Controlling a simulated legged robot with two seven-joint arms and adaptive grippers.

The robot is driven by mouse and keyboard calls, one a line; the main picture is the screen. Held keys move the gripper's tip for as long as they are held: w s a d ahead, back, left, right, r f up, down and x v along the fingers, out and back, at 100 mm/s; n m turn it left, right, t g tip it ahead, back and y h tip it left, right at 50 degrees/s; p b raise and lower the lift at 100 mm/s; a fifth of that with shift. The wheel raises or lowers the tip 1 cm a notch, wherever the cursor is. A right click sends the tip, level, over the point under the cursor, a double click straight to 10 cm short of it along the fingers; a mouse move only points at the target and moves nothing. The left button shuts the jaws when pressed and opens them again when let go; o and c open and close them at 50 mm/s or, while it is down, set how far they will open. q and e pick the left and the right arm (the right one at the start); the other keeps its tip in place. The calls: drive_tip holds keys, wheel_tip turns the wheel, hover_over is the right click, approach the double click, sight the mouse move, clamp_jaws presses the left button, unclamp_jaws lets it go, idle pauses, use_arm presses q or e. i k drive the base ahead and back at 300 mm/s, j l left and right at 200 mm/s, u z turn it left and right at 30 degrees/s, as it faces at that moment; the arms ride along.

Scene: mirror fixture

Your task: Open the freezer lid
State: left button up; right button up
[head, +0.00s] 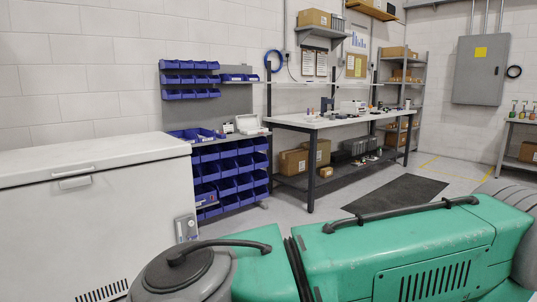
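The white chest freezer (95,235) stands at the left and is cut off by the left and bottom edges of the head view. Its lid (70,157) lies flat and looks shut on the body. Neither of my grippers is in view.
A green housing (420,240) with a black handle fills the lower right; I cannot tell whether it is mine. Blue bins (230,178) stand behind the freezer. A workbench (320,121) stands beyond, with a dark mat (395,193) on the open floor.

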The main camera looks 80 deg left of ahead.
sight(38, 163)
drive_tip(key=u, duration=3.9)
drive_tip(key=i, duration=0.45)
drive_tip(key=l+z, duration=0.05)
